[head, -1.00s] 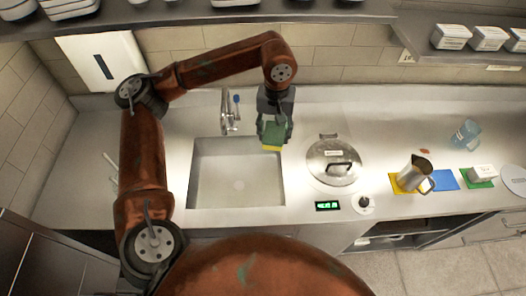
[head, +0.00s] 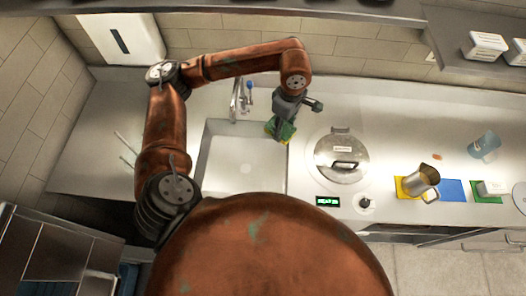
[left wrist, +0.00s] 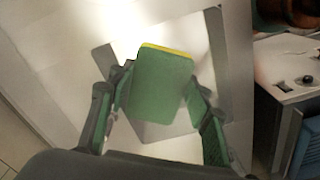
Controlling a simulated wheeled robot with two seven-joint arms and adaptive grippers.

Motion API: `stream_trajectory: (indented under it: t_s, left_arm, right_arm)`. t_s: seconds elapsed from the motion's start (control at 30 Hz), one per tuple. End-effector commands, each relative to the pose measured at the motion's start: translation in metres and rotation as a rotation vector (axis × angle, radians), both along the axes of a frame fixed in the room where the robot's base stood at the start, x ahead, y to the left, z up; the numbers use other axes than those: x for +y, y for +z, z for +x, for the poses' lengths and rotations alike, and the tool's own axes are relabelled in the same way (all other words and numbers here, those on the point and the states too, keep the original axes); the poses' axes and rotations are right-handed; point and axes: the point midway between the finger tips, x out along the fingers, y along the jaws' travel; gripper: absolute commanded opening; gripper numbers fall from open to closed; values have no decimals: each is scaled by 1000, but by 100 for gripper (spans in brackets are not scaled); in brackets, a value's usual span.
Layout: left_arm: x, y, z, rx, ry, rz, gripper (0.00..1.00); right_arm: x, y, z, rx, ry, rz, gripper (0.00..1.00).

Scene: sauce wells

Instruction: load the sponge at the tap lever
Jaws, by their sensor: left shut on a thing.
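My left gripper (head: 286,121) is shut on the green sponge (head: 284,132), which has a yellow layer. It holds the sponge at the right rim of the sink (head: 243,170), below and right of the tap. In the left wrist view the sponge (left wrist: 160,88) sits between the two fingers of the gripper (left wrist: 157,82), with its yellow edge at the far end. The tap (head: 235,102) stands behind the sink, with a blue-tipped lever (head: 249,86) at its right. The sponge is apart from the lever. My right gripper is not in view.
Right of the sink are a lidded round pot (head: 341,160), a green display (head: 327,201) and a knob (head: 366,202). Farther right stand a metal jug (head: 419,181) on a yellow mat, a blue mat (head: 452,190) and a clear blue jug (head: 484,147). A shelf overhangs the back.

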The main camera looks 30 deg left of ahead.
Motion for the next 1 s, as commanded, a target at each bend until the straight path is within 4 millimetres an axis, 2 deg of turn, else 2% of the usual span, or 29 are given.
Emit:
stream_trajectory:
  t_s: [0.03, 0.1, 0.2, 0.37, 0.7, 1.0]
  left_arm:
    - [1, 0, -6, 2, 78, 0, 26]
    - [2, -5, -11, 0, 200, 4, 26]
    - [2, -10, -19, -5, 375, 6, 26]
    - [4, -18, -33, -13, 660, 10, 26]
    - [8, -30, -63, -25, 1275, 15, 26]
    - [11, -36, -90, -33, 1811, 14, 26]
  right_arm:
    - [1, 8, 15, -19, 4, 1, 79]
    - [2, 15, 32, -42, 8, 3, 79]
    - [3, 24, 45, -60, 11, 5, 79]
    - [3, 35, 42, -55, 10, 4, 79]
    - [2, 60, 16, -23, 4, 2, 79]
    - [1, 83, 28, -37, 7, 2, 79]
